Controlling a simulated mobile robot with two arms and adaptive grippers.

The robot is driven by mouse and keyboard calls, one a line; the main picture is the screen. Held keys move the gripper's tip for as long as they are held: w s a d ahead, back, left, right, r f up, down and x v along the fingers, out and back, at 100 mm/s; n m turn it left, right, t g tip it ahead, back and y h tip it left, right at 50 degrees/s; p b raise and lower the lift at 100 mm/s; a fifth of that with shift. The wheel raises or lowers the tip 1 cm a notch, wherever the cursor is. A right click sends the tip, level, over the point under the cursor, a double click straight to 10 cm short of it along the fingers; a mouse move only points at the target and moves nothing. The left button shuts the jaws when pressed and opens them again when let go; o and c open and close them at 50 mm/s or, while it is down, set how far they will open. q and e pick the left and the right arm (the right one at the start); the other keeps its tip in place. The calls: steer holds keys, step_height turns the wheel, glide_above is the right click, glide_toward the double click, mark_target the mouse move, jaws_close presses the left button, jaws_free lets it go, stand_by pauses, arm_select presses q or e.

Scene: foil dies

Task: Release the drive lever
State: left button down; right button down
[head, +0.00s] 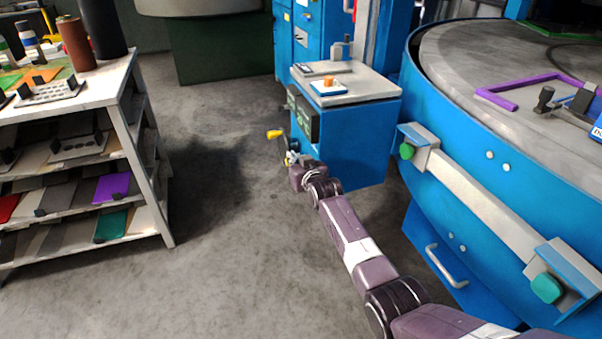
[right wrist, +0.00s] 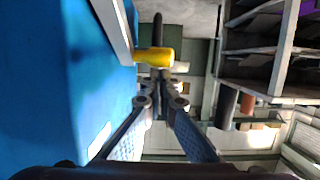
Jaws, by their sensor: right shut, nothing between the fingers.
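The drive lever has a yellow handle (head: 275,134) on a dark rod, at the left side of the blue control cabinet (head: 355,145). In the right wrist view the yellow handle (right wrist: 154,56) lies crosswise just beyond my fingertips. My right gripper (head: 291,158) is small in the head view, just below and right of the handle, beside the cabinet. In the right wrist view its fingers (right wrist: 161,76) come together and hold nothing. I cannot tell whether the fingertips touch the handle. My left gripper is out of view.
The big round blue machine (head: 480,190) stands to the right, with a purple frame (head: 510,100) on its top. A shelf rack (head: 150,160) with colored sheets stands at the left. The concrete floor (head: 225,230) between them is clear.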

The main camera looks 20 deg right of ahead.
steer(key=shift+w+f, duration=0.1)
stand_by(0.5)
steer(key=v, duration=1.2)
stand_by(0.7)
